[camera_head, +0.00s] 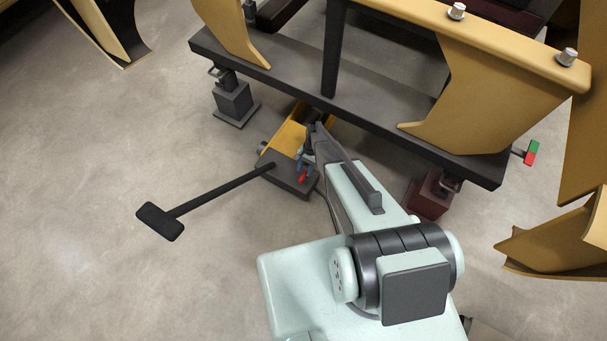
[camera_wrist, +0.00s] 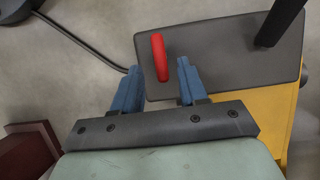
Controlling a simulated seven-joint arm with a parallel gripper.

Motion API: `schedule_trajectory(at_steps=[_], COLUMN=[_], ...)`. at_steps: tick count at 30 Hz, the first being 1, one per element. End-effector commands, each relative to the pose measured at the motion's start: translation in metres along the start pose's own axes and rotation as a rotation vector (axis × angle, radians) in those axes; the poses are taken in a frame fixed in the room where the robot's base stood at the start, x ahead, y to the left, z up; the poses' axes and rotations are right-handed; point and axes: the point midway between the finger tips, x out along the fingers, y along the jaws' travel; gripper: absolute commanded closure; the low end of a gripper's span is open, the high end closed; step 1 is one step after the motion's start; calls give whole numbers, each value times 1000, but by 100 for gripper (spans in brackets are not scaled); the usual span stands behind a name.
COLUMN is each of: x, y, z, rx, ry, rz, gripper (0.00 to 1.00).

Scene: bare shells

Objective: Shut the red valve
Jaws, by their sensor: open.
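The red valve (camera_wrist: 160,58) is a short red lever on the dark plate (camera_wrist: 222,58) of a yellow and grey floor jack. In the head view the red valve (camera_head: 303,177) shows small at the plate's near edge, just by my fingertips. My gripper (camera_wrist: 159,72) is open, with its two blue fingers apart. In the wrist view the lever's near end appears between the fingertips, closer to the left finger, with a gap on both sides. I cannot tell the depth between them. In the head view my gripper (camera_head: 305,165) is partly hidden by my own arm.
The jack's black handle (camera_head: 218,190) slopes out to the left. A dark frame beam (camera_head: 290,92) with tan panels stands over the jack's far end. A grey stand (camera_head: 233,100) and a dark red stand (camera_head: 430,195) flank it. Floor at left is clear.

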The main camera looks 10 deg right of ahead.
Motion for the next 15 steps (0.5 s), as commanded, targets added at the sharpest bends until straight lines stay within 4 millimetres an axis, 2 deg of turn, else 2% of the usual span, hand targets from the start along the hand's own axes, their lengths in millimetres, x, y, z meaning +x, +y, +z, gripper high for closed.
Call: schedule_trajectory(at_steps=[1,6,15], x=[9,27,38], y=[0,0,0], z=[-1,0,0], rx=[0,-1,-1], ry=[-1,0,1], rz=[1,1,0], gripper=[57,57,57])
